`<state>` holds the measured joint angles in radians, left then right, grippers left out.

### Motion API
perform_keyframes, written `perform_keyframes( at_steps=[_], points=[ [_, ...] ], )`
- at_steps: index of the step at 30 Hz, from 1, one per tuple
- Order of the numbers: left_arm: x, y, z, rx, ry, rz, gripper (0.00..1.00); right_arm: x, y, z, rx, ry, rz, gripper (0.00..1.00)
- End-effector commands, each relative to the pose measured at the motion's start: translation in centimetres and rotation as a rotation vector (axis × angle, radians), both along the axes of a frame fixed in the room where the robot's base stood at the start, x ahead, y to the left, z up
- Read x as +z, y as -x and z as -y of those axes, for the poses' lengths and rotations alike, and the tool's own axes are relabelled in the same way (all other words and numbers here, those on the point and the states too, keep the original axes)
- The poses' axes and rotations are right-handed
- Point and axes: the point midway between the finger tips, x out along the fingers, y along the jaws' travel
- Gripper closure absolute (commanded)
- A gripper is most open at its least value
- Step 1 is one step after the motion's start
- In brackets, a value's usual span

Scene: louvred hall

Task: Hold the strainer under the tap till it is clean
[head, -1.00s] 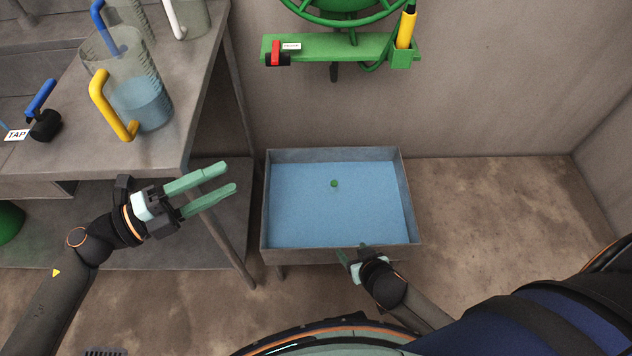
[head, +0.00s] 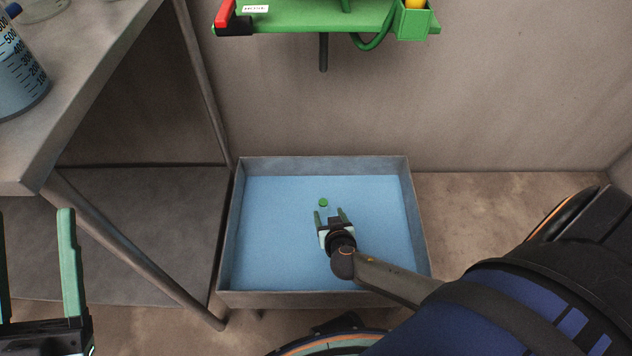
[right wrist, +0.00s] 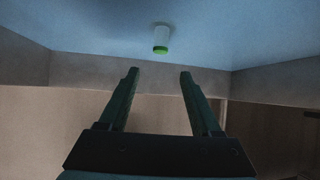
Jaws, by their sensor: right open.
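A small green-topped piece (head: 323,202) stands in the blue water of the grey basin (head: 325,299). In the right wrist view it is a pale cylinder with a green end (right wrist: 161,41); I cannot tell whether it is the strainer. My right gripper (head: 330,212) is open and empty over the basin, its fingers pointing at this piece from just in front, apart from it. My left gripper (head: 34,215) is at the lower left edge, fingers apart, with nothing seen between them.
A grey table (head: 95,110) stands at left, with a measuring jug (head: 20,78) of blue liquid at the picture's edge. Its slanting leg is beside the basin. A green wall bracket (head: 310,18) with a red lever (head: 225,14) hangs above the basin. Floor right of the basin is clear.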

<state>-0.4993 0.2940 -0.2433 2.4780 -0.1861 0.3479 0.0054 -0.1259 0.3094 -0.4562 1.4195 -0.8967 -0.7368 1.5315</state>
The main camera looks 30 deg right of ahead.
Motion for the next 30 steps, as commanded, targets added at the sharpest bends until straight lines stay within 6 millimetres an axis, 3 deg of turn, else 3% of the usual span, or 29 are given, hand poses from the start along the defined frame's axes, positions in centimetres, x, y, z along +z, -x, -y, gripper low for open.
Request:
perform_keyframes(
  at_steps=[1,3,11,28,30],
  points=[
    [-1.0,0.5,0.1,-0.013,0.004,0.029,0.39,-1.9,0.1,-0.1,0.000,-0.002,-0.002,0.35],
    [-0.9,1.0,0.2,-0.024,0.012,0.054,0.39,-2.5,0.1,-0.1,-0.001,-0.002,0.001,0.35],
    [-0.9,1.7,0.3,-0.039,0.019,0.083,0.39,-3.3,-0.5,0.2,-0.002,-0.001,0.004,0.35],
    [-6.5,1.4,0.9,-0.022,-0.025,0.068,0.39,-7.6,-6.0,2.5,-0.004,-0.003,0.002,0.35],
    [-6.3,1.4,1.0,-0.021,-0.027,0.066,0.39,-7.5,-6.6,2.8,-0.004,-0.002,0.002,0.35]
  ],
)
